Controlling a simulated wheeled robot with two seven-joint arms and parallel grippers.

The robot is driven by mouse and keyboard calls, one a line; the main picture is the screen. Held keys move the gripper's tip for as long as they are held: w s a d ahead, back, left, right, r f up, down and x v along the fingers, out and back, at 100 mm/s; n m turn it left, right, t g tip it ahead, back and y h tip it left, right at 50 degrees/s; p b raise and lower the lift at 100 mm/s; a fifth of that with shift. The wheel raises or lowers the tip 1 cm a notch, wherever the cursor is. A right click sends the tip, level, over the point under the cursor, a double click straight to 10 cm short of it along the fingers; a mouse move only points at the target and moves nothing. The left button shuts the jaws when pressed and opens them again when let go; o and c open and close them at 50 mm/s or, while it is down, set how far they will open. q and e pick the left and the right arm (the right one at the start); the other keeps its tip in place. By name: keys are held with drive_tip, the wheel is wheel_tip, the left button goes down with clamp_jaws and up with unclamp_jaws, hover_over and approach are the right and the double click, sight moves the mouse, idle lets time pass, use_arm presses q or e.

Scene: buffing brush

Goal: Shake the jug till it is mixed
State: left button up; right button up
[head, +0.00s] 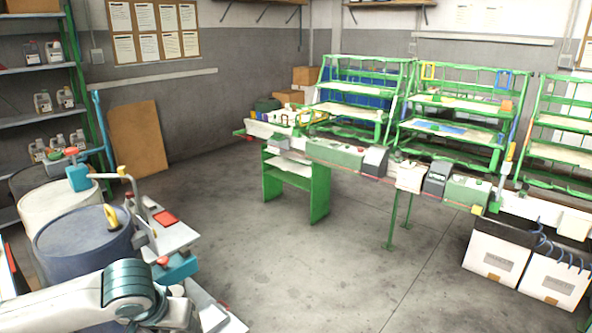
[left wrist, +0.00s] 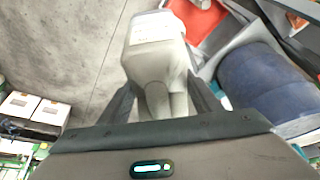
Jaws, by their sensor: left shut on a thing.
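The jug (left wrist: 156,62) is greyish white, with a paler end toward the top of the left wrist view. My left gripper (left wrist: 162,98) is shut on it, one dark finger on each side of the narrower part. The jug is held clear of the floor, and its contents cannot be seen. In the head view my left arm comes in at the lower left; I cannot make out the held jug there. My right gripper is not in either view.
A blue drum (head: 85,262) and a white drum (head: 55,207) stand at the left, near a small worktop with a red item (head: 165,218). Shelves hold several other jugs (head: 43,103). A green workbench line (head: 335,155) stands at the right. The middle floor (head: 290,265) is clear.

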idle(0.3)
use_arm(q)
drive_tip(key=d+p, duration=0.3)
drive_tip(key=d, duration=0.2)
idle(0.4)
drive_tip(key=a+p, duration=0.1)
drive_tip(key=a, duration=0.3)
drive_tip(key=shift+a+r+p, duration=0.1)
drive_tip(key=shift+p, duration=0.25)
drive_tip(key=shift+a, duration=0.45)
drive_tip(key=shift+d, duration=0.1)
